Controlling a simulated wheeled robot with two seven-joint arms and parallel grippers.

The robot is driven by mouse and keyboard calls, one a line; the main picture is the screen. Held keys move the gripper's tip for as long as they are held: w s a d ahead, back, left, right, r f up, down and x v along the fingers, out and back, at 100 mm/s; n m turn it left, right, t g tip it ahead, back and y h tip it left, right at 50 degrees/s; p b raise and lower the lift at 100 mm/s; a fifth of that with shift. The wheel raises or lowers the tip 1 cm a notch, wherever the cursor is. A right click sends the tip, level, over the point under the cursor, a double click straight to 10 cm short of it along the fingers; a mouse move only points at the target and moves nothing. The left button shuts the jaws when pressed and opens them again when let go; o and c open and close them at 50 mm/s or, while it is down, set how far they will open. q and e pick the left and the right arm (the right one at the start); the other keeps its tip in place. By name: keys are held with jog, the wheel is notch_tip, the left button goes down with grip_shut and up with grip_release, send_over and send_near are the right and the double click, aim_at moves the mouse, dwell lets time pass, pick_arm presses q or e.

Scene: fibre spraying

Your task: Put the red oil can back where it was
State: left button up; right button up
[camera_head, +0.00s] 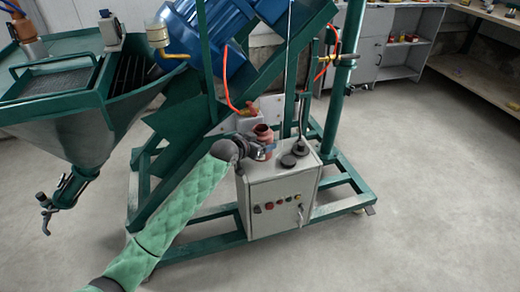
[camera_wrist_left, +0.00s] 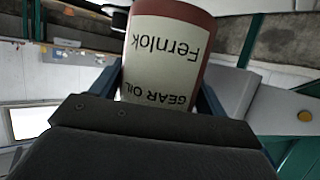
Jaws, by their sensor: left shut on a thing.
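The red oil can (camera_head: 263,134) is at the top of the white control box (camera_head: 285,200), near its back left corner. In the left wrist view the can (camera_wrist_left: 168,52) shows a cream label reading "Fernlok GEAR OIL", upside down in the picture. My left gripper (camera_head: 262,150) is shut on the can, with one finger on each side of it; the gripper also shows in the left wrist view (camera_wrist_left: 165,95). I cannot tell whether the can's base touches the box top. My right gripper is out of view.
A green machine frame (camera_head: 340,165) stands around the box, with a blue motor (camera_head: 215,35) above. A green hopper (camera_head: 80,110) is at left. The floor (camera_head: 430,200) at right is clear.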

pick_arm(q)
jog(key=f, duration=0.3)
jog(key=shift+w+a+f, duration=0.1)
jog(key=shift+w+f, duration=0.1)
jog(key=shift+f, duration=0.1)
jog(key=shift+w+f, duration=0.2)
jog(key=shift+f, duration=0.1)
jog(key=o, duration=1)
jog(key=shift+o, duration=0.2)
jog(key=v, duration=1.2)
